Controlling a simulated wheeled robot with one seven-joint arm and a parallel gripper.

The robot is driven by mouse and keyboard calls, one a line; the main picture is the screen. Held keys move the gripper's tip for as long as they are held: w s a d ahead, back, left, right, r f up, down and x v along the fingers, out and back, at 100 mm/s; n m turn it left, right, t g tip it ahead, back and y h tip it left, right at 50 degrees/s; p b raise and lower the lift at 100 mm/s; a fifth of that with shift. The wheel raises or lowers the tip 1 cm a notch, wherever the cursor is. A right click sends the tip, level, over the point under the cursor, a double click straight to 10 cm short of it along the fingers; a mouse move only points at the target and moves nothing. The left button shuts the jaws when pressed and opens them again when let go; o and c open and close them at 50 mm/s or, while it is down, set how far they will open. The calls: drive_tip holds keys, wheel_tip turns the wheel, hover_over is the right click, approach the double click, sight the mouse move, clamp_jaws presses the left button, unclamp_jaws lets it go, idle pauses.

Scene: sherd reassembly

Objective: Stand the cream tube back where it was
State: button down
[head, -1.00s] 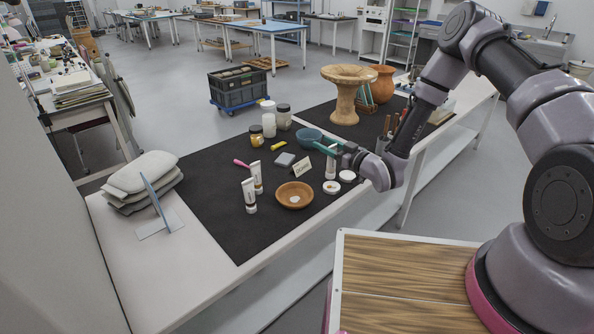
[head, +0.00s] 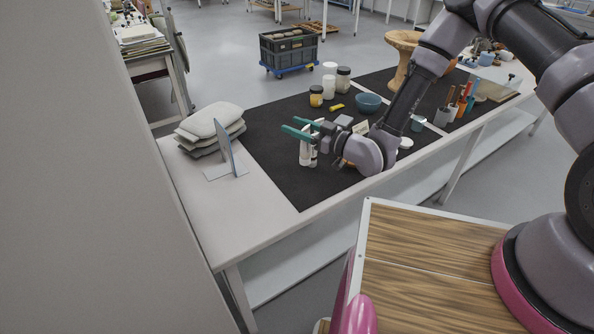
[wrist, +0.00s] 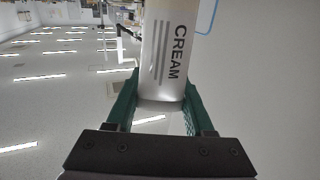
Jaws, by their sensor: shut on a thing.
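The cream tube (wrist: 165,60) fills the middle of the wrist view, with dark "CREAM" lettering on its pale side. The green fingers of my gripper (wrist: 158,88) are shut on it, one on each side. In the head view my gripper (head: 292,127) is over the left part of the dark mat (head: 270,150). White tubes (head: 305,152) show just below and behind the fingers there. They overlap, so I cannot tell which one is held or whether its base touches the mat.
My wrist mostly hides the terracotta dish. The mat's front left is clear.

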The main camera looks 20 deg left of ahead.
wheel_tip(320, 180, down, 8)
drive_tip(key=shift+f, duration=0.15)
idle(0.3)
drive_tip(key=shift+c, duration=1.4)
unclamp_jaws()
drive_tip(key=shift+f, duration=0.15)
